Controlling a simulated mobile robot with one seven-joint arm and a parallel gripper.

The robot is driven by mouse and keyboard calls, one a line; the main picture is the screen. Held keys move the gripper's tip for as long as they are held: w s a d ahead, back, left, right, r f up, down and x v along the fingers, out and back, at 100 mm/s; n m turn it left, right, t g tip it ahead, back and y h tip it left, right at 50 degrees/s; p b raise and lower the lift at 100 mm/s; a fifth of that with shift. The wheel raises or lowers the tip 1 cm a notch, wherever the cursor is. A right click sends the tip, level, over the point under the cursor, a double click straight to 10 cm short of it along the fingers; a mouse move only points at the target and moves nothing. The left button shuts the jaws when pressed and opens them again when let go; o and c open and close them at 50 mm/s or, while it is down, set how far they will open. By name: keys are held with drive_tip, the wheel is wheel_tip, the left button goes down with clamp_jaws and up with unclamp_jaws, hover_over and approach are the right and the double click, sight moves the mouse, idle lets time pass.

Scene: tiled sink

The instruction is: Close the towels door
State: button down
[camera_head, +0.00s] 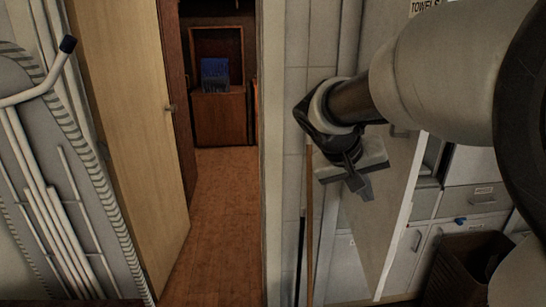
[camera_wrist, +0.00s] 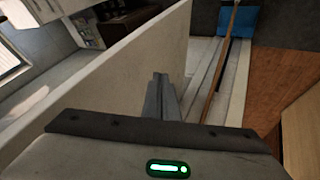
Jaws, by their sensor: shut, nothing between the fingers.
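The towels door (camera_head: 378,236) is a tall pale panel with a "TOWELS" label (camera_head: 424,6) near its top. It stands open, with its free edge toward me. My gripper (camera_head: 363,186) is shut and empty, in front of the door's outer, labelled face. In the wrist view, the shut fingers (camera_wrist: 160,84) are at the right of the door panel (camera_wrist: 125,65), very close to it. I cannot tell whether they touch it. My arm hides part of the door's upper half.
Behind the door at right are white cabinets and drawers (camera_head: 473,199) and a dark bin (camera_head: 462,270). A broom handle (camera_head: 309,225) stands by the tiled wall left of the door. An open wooden door (camera_head: 130,110) and an ironing board (camera_head: 55,190) are further left.

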sight(388, 201)
drive_tip(key=shift+s+d+r, duration=0.1)
drive_tip(key=shift+s+d, duration=0.05)
drive_tip(key=shift+d, duration=0.8)
drive_tip(key=shift+s+d+r, duration=0.1)
drive_tip(key=shift+s+d, duration=0.05)
drive_tip(key=shift+d, duration=0.75)
drive_tip(key=shift+d, duration=0.15)
